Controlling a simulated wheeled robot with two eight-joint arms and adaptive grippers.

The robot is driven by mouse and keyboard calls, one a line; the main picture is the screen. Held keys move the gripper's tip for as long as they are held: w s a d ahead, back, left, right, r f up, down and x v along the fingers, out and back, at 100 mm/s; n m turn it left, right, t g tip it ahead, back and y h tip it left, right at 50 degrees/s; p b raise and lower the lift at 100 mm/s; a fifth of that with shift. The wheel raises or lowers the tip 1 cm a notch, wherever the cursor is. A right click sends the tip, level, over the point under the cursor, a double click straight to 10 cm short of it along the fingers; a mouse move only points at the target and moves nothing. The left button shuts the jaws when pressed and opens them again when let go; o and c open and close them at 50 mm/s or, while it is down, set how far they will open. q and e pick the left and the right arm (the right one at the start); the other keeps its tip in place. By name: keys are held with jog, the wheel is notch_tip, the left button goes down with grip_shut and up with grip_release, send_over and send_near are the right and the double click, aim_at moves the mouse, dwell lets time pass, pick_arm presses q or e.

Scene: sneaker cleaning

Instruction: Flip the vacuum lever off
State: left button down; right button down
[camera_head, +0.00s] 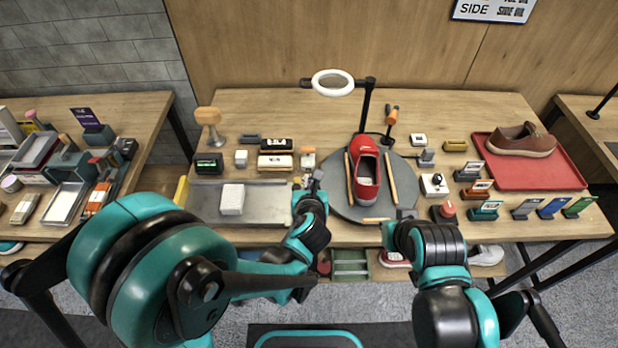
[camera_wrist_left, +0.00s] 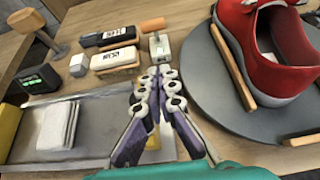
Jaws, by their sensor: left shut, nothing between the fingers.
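A small pale block (camera_wrist_left: 158,47) with a tan lever-like handle (camera_wrist_left: 152,25) stands just beyond my left fingertips in the left wrist view; I take this as the vacuum lever.
A red sneaker (camera_head: 366,172) stands on the round grey plate (camera_head: 400,205) between wooden sticks. A grey tray (camera_head: 268,200) holds a white block (camera_head: 232,199). Brushes (camera_head: 275,162) lie behind it. A ring lamp (camera_head: 333,83) overhangs the back. A red mat (camera_head: 545,175) bears a brown shoe (camera_head: 521,140).

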aim_at(308, 151)
pick_arm(q)
jog(key=b+x, duration=0.2)
jog(key=x, duration=0.5)
jog(key=shift+w+f, duration=0.25)
jog(key=shift+w, duration=0.05)
jog(key=shift+w+r, duration=0.2)
jog(key=shift+w, duration=0.4)
jog(key=shift+w+r, duration=0.2)
jog(key=shift+w, duration=0.4)
jog(key=shift+w+r, duration=0.3)
jog(key=shift+w, duration=0.35)
jog(key=shift+d, duration=0.1)
